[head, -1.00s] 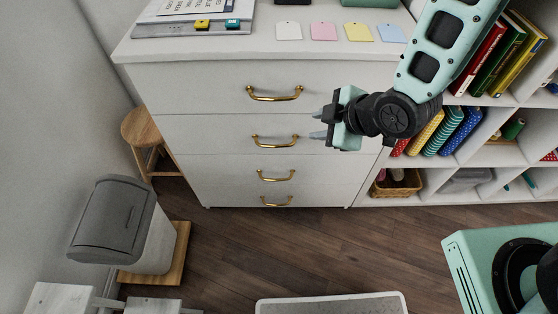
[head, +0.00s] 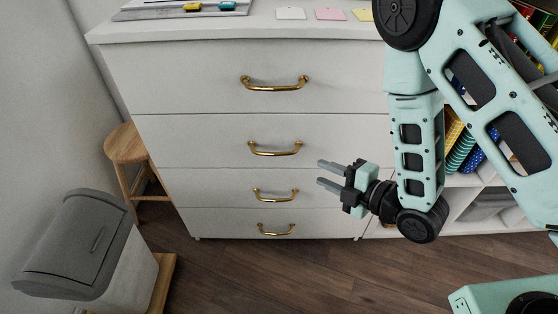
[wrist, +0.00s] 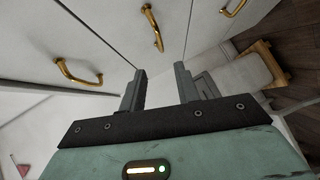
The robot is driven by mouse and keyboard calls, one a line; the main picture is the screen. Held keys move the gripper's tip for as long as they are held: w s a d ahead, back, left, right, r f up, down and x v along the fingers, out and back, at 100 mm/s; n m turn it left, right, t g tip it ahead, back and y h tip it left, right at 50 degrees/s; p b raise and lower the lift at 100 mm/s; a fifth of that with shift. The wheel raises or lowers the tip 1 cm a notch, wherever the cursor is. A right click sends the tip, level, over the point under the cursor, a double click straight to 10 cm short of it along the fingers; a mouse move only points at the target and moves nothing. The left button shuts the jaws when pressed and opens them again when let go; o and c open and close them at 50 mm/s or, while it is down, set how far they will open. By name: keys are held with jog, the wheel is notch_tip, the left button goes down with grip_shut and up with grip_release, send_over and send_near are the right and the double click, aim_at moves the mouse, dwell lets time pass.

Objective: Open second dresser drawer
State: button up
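The white dresser (head: 180,85) has drawers stacked one above another, each with a brass bar handle, and all look shut. The second drawer (head: 200,145) from the top has its handle (head: 275,149) at its middle; that handle also shows ahead of my fingers in the wrist view (wrist: 152,28). My gripper (head: 326,174) is open and empty, to the right of and slightly below the second handle, with its fingers pointing left. In the wrist view my gripper (wrist: 160,88) shows its two fingers apart with nothing between them.
The top handle (head: 275,84) and third handle (head: 275,195) lie above and below. A grey-lidded bin (head: 80,245) and a wooden stool (head: 128,150) stand at left. A bookshelf (head: 480,185) stands at right. Dark wood floor (head: 290,280) is clear in front.

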aim_at(279, 154)
jog(key=b+x, duration=0.6)
jog(key=b, duration=0.6)
jog(key=shift+w+f, duration=0.25)
jog(key=shift+f, duration=0.05)
jog(key=b, duration=0.3)
jog(key=shift+w+a+f, duration=0.1)
jog(key=shift+a, duration=0.25)
jog(key=x, duration=0.5)
jog(key=b+x, duration=0.1)
jog(key=x, duration=0.2)
jog(key=shift+w+a+r, duration=0.2)
jog(key=shift+w+r, duration=0.05)
grip_shut()
